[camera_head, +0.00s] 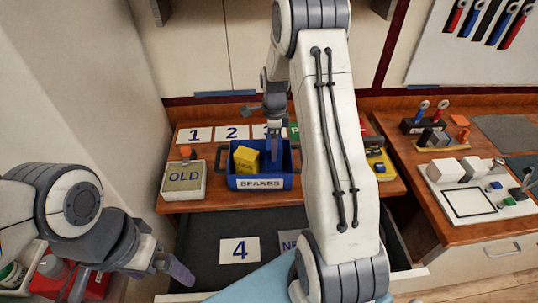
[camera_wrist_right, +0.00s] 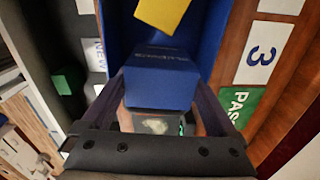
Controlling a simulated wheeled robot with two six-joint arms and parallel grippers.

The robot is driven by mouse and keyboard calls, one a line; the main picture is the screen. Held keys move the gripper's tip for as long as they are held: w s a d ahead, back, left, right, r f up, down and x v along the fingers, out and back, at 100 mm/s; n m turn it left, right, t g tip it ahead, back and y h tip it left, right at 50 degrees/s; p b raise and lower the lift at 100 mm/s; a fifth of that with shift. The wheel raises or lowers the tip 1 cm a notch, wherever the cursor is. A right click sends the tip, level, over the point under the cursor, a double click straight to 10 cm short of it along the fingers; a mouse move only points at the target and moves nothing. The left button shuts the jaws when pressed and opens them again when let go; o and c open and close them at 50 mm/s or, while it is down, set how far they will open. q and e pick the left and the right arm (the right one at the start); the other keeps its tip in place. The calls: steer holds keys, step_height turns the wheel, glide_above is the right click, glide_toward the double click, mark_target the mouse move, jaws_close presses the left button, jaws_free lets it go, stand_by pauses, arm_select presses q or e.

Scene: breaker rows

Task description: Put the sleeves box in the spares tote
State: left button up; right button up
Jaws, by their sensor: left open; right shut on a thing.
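The blue spares tote (camera_head: 234,183) stands on the wooden bench with a yellow box (camera_head: 246,159) leaning inside it; the yellow box also shows in the right wrist view (camera_wrist_right: 162,12). My right gripper (camera_head: 275,155) reaches down into the tote's right half. In the right wrist view it (camera_wrist_right: 160,100) is shut on a dark blue box (camera_wrist_right: 160,75) with small printing, which I take as the sleeves box. That box is over or within the tote; whether it touches the floor cannot be told. My left gripper (camera_head: 128,283) is open and empty at the lower left.
A tray marked OLD (camera_head: 184,182) stands left of the tote. Number cards lie behind it, and a card 4 (camera_head: 239,249) lies in the dark open drawer in front. A red bin (camera_head: 68,282) is near my left gripper. Tools and trays stand at right.

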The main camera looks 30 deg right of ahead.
step_height(320, 180, down, 4)
steer(key=shift+f+p, duration=0.1)
steer(key=shift+p, duration=0.5)
steer(key=shift+f, duration=0.35)
steer(key=shift+f, duration=0.2)
steer(key=o, duration=1.3)
steer(key=shift+o, duration=0.2)
